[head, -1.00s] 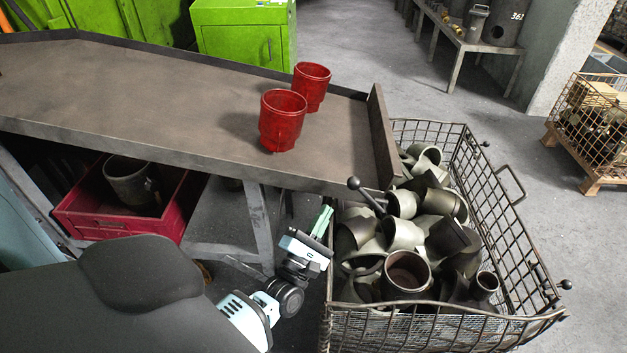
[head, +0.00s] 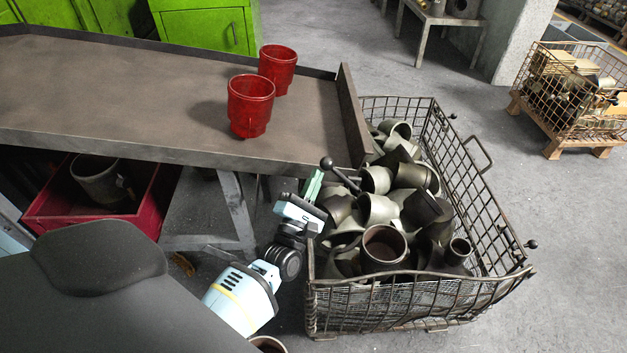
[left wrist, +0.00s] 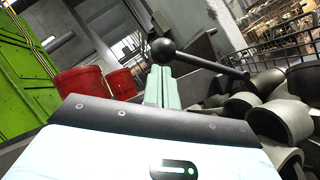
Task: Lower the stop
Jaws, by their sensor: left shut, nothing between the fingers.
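The stop (head: 353,118) is a dark upright plate across the right end of the brown table (head: 150,95). A lever with a black ball knob (head: 327,163) sticks out near the plate's lower front end, tilted up to the left. The knob also shows large in the left wrist view (left wrist: 163,50), with its bar running right. My left gripper (head: 313,184) is shut and empty, its pale green fingers just below and left of the knob. In the left wrist view its fingers (left wrist: 162,86) point at the lever close below the knob; I cannot tell whether they touch. My right gripper is out of view.
Two red cups (head: 251,106) stand on the table near the stop. A wire basket (head: 420,300) full of dark metal fittings (head: 384,248) stands right of the table end, close to my left gripper. A red bin (head: 140,213) sits under the table.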

